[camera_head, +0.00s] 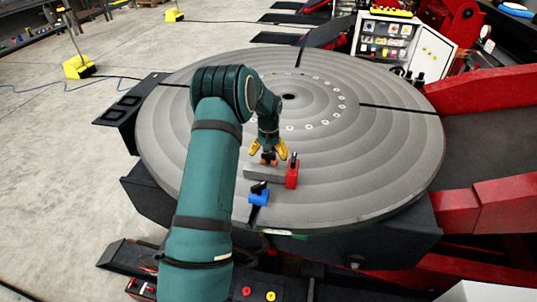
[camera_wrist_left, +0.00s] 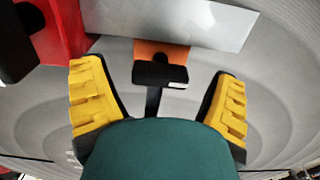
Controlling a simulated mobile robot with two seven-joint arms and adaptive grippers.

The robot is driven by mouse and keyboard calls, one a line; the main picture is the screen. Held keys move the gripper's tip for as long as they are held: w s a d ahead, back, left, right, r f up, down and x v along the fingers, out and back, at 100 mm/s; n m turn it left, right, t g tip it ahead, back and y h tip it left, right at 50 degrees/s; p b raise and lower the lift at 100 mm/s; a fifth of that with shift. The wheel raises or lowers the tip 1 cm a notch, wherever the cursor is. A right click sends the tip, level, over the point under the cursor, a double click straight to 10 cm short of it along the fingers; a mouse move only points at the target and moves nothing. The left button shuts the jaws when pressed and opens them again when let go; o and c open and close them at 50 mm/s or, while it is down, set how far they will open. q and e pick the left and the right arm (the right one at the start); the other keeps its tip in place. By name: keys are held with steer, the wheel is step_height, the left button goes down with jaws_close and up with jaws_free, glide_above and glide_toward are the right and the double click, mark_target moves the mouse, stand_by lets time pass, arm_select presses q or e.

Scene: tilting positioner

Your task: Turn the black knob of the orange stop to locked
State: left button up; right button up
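The orange stop (camera_wrist_left: 160,48) is against the edge of a flat grey metal piece in the left wrist view. Its black knob (camera_wrist_left: 160,74) lies crosswise in the picture, with a small white mark near its right end. A narrow black strip runs from it toward my wrist. My left gripper (camera_head: 268,153) has yellow fingers and is open. In the left wrist view the fingers stand apart on either side of the knob, with clear gaps. In the head view the stop (camera_head: 268,160) shows just beneath the fingertips, and its knob is mostly hidden. My right gripper is out of view.
A red stop (camera_head: 292,171) stands close to the right of the left gripper. A blue stop (camera_head: 259,197) with a black handle is nearer the table edge. The grey bar (camera_head: 262,172) lies between them on the round grey table (camera_head: 390,160). The table's right side is clear.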

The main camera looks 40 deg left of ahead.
mark_target(269, 154)
arm_select(q)
step_height(269, 154, up, 12)
stand_by(0.7)
steer(key=shift+f, duration=0.1)
stand_by(0.4)
